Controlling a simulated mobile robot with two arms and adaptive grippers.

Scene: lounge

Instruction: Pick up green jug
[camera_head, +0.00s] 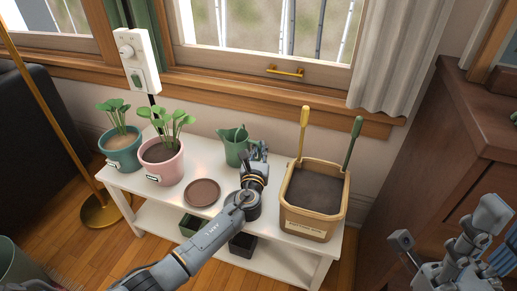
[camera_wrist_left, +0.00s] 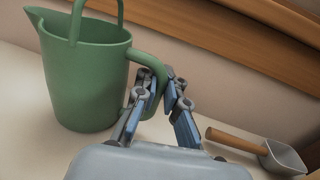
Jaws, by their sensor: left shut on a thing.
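The green jug (camera_head: 235,148) is upright at the back of the white bench, its spout to the left. It fills the left of the left wrist view (camera_wrist_left: 88,82), where its base appears to rest on the white top. My left gripper (camera_head: 260,153) reaches it from the right. In the left wrist view the fingers (camera_wrist_left: 158,90) are shut around the lower part of the jug's side handle. My right gripper (camera_head: 428,250) is at the lower right of the head view, away from the jug; its finger gap is unclear.
The white bench (camera_head: 165,206) also bears two potted plants (camera_head: 162,160) (camera_head: 122,150), a brown saucer (camera_head: 203,192) and a tan soil bin (camera_head: 312,215) with two upright handles. A scoop (camera_wrist_left: 278,156) lies right of my left fingers. The window wall is close behind.

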